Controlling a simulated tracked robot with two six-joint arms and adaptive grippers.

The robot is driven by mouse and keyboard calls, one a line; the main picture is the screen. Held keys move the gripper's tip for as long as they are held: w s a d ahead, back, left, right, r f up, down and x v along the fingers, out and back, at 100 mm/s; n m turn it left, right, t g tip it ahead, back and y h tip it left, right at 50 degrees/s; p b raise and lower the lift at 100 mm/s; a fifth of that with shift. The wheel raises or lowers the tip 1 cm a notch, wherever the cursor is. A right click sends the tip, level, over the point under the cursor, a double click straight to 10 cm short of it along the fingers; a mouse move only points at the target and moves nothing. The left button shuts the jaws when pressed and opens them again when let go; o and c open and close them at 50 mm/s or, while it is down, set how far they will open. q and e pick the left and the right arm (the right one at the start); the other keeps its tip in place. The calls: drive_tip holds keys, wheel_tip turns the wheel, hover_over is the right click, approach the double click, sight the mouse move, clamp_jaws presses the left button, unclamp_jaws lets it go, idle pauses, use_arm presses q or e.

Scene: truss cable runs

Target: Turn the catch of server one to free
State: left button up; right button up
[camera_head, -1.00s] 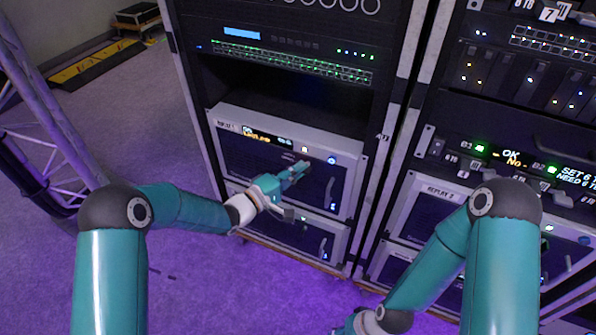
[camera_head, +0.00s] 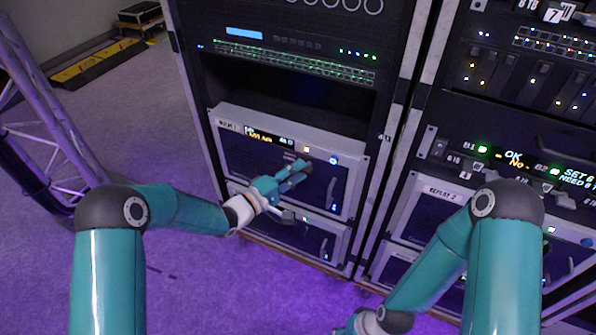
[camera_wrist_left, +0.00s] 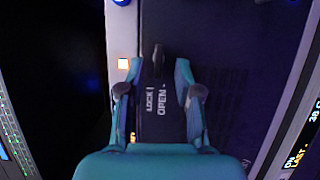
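Server one (camera_head: 245,165) is the pale-framed, dark-fronted unit at the middle of the left rack, with a small amber and white display on its upper strip. My left gripper (camera_head: 298,173) is at its front. In the left wrist view, its two fingertips (camera_wrist_left: 157,75) are apart, one on each side of the dark catch (camera_wrist_left: 158,58). Gaps show between the catch and both fingers. The words LOCK and OPEN are printed beside the catch, between the fingers. My right gripper (camera_head: 358,325) is at the bottom edge of the head view, partly cut off.
A second pale-framed unit (camera_head: 285,232) sits just below server one. Another unit labelled REPLAY 2 (camera_head: 428,205) is in the right rack. A dark handle (camera_head: 333,193) stands on server one's front, right of the gripper. Open floor (camera_head: 200,290) lies before the left rack.

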use_arm(q)
drive_tip(key=v, duration=1.1)
drive_tip(key=shift+a+f, duration=0.1)
drive_tip(key=shift+a, duration=0.05)
drive_tip(key=s+a+f+n+g+y, duration=0.1)
drive_tip(key=s+f+y, duration=0.25)
drive_tip(key=f, duration=0.35)
drive_tip(key=s+a+f+n+g+y, duration=0.1)
drive_tip(key=s+f+n+g+y, duration=0.2)
drive_tip(key=f, duration=0.5)
drive_tip(key=s+a+f+m+g+y, duration=0.2)
drive_tip(key=s+f+m+g, duration=0.15)
drive_tip(key=s, duration=0.65)
drive_tip(key=s+a+f+m+g+y, duration=0.1)
drive_tip(key=s+a+f+m+g, duration=0.3)
drive_tip(key=s, duration=0.6)
wheel_tip(320, 180, up, 21)
drive_tip(key=d+m+p, duration=0.2)
drive_tip(key=p, duration=1.9)
drive_tip(key=shift+s+f+p, duration=0.2)
drive_tip(key=shift+f+p, duration=0.05)
drive_tip(key=shift+p, duration=0.05)
